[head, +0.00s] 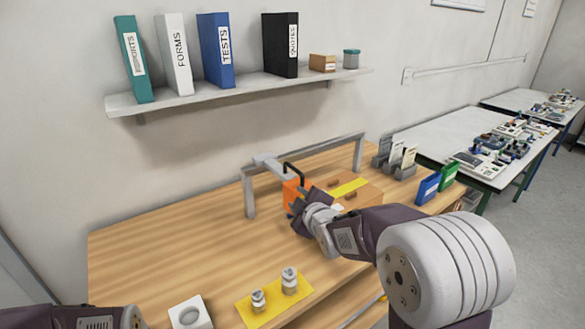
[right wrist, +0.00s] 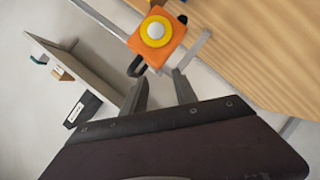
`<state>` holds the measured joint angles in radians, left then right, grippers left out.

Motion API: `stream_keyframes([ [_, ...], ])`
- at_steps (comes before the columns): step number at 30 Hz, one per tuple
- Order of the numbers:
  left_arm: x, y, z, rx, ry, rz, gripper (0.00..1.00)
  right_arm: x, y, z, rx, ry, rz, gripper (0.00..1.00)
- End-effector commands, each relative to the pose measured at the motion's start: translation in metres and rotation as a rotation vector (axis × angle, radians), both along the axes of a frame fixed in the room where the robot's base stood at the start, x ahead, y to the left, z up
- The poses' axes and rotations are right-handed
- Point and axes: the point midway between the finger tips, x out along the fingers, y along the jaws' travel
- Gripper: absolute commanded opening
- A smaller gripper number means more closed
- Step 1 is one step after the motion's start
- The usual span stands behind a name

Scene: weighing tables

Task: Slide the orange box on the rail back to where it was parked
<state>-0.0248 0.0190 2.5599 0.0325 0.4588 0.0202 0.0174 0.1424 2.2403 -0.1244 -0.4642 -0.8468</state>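The orange box (head: 291,193) hangs on the grey rail (head: 320,149), near the rail's left end, with a black bent handle (head: 297,171) beside it. My right gripper (head: 303,203) is in front of the box and hides part of it. In the right wrist view the orange box (right wrist: 168,50) shows a yellow ring with a white centre. There my right gripper (right wrist: 161,77) has its two fingers apart, just short of the box, with nothing visible between them. Only part of my left arm shows at the bottom left; its gripper is out of view.
A brown box with a yellow strip (head: 349,187) stands behind my right forearm. A yellow mat (head: 245,313) with two metal weights and a white block (head: 184,303) are at the front. Card holders (head: 398,160) stand at the right. The table's left part is clear.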

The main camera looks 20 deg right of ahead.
Motion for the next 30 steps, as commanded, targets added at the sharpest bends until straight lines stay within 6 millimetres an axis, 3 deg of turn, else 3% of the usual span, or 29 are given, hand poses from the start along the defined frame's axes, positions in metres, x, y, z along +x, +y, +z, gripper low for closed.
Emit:
stream_keyframes([
  [1, 0.0, 0.0, 0.007, 0.0, 0.0, 0.0, 1.0, 0.02, -0.004, 0.029, -0.052, -0.097, 0.019, 0.34],
  [3, 0.0, 0.0, 0.012, 0.0, 0.0, 0.0, 1.0, 0.039, -0.013, 0.05, -0.079, -0.169, 0.02, 0.34],
  [6, 0.0, 0.0, 0.014, 0.0, 0.0, 0.0, 1.0, 0.042, -0.023, 0.038, -0.077, -0.141, 0.0, 0.34],
  [11, 0.0, 0.0, 0.016, 0.0, 0.0, 0.0, 1.0, 0.049, -0.024, 0.036, -0.075, -0.139, -0.002, 0.34],
  [21, 0.0, 0.0, 0.037, 0.0, 0.0, 0.0, 1.0, 0.113, -0.022, 0.022, -0.074, -0.137, -0.002, 0.34],
  [30, 0.0, 0.0, 0.039, 0.0, 0.0, 0.0, 1.0, 0.13, -0.022, 0.017, -0.073, -0.138, -0.002, 0.34],
])
